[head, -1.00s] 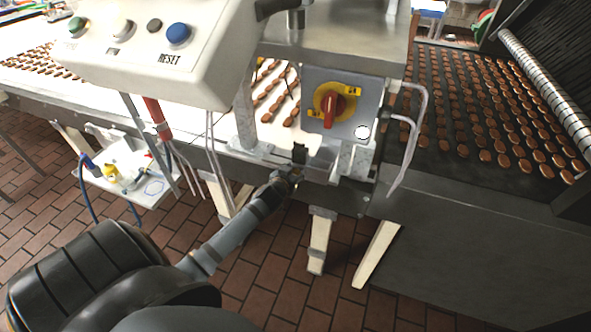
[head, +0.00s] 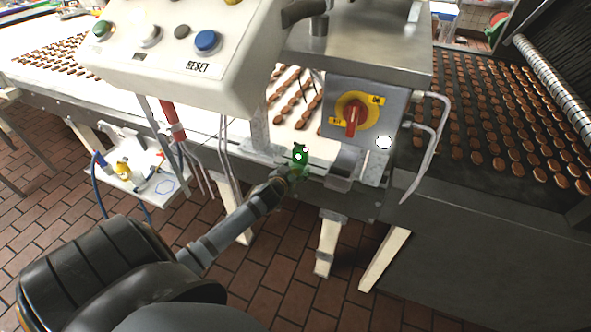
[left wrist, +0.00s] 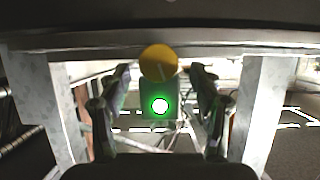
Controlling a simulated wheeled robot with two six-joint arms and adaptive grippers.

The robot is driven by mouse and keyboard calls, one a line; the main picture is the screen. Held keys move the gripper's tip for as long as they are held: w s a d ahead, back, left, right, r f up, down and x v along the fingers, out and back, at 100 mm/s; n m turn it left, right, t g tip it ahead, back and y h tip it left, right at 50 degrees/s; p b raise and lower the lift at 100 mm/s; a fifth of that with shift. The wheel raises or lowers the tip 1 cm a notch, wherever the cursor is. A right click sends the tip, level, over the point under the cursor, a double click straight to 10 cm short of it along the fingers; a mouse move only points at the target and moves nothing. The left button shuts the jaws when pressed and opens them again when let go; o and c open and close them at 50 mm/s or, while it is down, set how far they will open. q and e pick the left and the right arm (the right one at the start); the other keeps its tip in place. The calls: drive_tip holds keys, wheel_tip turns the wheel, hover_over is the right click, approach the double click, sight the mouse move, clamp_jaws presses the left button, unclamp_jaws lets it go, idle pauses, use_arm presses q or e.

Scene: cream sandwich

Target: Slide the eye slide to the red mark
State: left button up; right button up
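A small green part with a bright white dot (head: 299,153), which looks like the eye slide, stands at the front edge of the conveyor. The left wrist view shows the green block (left wrist: 147,92) with a yellow round piece (left wrist: 158,62) above it. My left gripper (left wrist: 157,103) is open, with one finger on each side of the block and visible gaps between. In the head view my left gripper (head: 295,168) reaches the part from below. I cannot make out a red mark. My right gripper is not in view.
A control box with a RESET button (head: 206,41) hangs above left. A red rotary switch (head: 352,117) is mounted right of the slide. A small metal box (head: 343,168) sits just right of my gripper. Metal posts (left wrist: 262,110) flank the fingers.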

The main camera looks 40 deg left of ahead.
use_arm(q)
drive_tip(key=v, duration=1.2)
drive_tip(key=shift+s, duration=0.1)
